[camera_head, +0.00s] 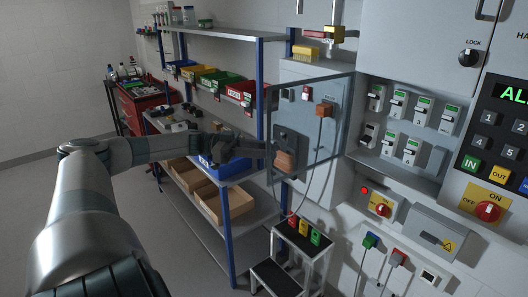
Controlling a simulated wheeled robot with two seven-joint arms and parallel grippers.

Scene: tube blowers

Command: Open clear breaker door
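The clear breaker door (335,130) is a see-through, grey-framed panel. It stands swung out to the left from the breaker box, hinged near the left side of the breaker rows (410,125). The breakers are uncovered. My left arm comes in from the left, and my dark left gripper (268,150) is at the door's free left edge. It overlaps the edge in the picture; whether it touches the door, and whether its fingers are open or shut, I cannot tell. My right gripper is not in view.
A blue-posted shelf (229,235) with coloured bins and cardboard boxes stands behind my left arm. A small step stool (298,238) is below the door. A keypad panel (495,130) and a red rotary switch (488,211) are at the right. Cords hang along the wall.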

